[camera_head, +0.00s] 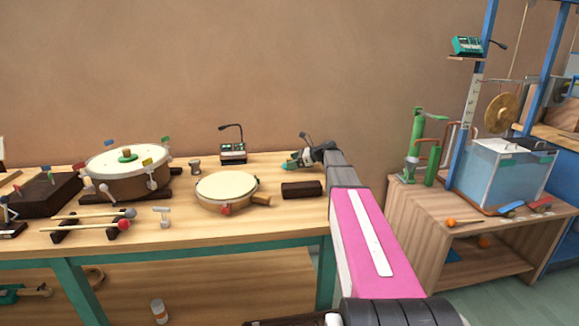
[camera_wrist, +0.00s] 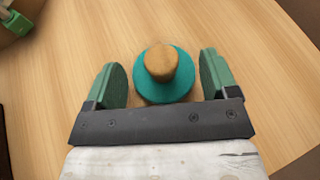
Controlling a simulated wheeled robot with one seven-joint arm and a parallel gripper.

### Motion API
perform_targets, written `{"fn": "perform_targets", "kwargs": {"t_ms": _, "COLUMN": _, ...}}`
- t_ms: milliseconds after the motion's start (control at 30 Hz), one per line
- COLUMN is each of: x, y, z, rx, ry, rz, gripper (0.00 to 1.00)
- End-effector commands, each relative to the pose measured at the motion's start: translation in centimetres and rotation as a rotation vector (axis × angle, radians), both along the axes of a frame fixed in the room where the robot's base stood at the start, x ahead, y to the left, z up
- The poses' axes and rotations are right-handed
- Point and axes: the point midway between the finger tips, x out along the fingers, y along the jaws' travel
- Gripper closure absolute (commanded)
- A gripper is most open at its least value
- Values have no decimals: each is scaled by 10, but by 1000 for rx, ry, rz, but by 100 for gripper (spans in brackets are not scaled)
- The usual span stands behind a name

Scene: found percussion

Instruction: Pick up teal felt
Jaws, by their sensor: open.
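The teal felt (camera_wrist: 178,92) shows in the wrist view as a round teal piece with a tan wooden knob (camera_wrist: 161,60) on it, over the wooden table top. My gripper (camera_wrist: 161,80) is open, with one green finger on each side of the felt. Gaps show between the felt and both fingers, and the felt's lower edge is close to the dark gripper plate. In the head view my gripper (camera_head: 300,161) is low over the right back of the table, and small teal parts there are hard to tell apart.
A frame drum (camera_head: 226,188) and a dark block (camera_head: 302,190) lie in front of my gripper. A small black-and-teal device (camera_head: 232,152) stands to its left. A large drum (camera_head: 128,180) and mallets (camera_head: 95,226) are farther left. Bare table (camera_head: 270,225) shows at the front.

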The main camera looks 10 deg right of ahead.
Motion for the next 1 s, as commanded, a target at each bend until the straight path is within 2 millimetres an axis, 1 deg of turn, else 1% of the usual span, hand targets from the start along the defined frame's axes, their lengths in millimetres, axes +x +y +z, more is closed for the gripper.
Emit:
{"fn": "perform_targets", "kwargs": {"t_ms": 33, "x": 3, "y": 5, "z": -3, "rx": 0, "ry": 0, "rz": 1, "gripper": 20}}
{"fn": "perform_targets", "kwargs": {"t_ms": 100, "x": 4, "y": 9, "z": -4, "rx": 0, "ry": 0, "rz": 1, "gripper": 20}}
{"fn": "perform_targets", "kwargs": {"t_ms": 300, "x": 3, "y": 9, "z": -4, "rx": 0, "ry": 0, "rz": 0, "gripper": 20}}
{"fn": "perform_targets", "kwargs": {"t_ms": 400, "x": 3, "y": 9, "z": -4, "rx": 0, "ry": 0, "rz": 0, "gripper": 50}}
{"fn": "perform_targets", "kwargs": {"t_ms": 767, "x": 3, "y": 9, "z": -3, "rx": 0, "ry": 0, "rz": 0, "gripper": 50}}
{"fn": "perform_targets", "kwargs": {"t_ms": 867, "x": 3, "y": 9, "z": 0, "rx": 0, "ry": 0, "rz": 0, "gripper": 50}}
{"fn": "perform_targets", "kwargs": {"t_ms": 1000, "x": 4, "y": 9, "z": 10, "rx": 0, "ry": -1, "rz": -1, "gripper": 50}}
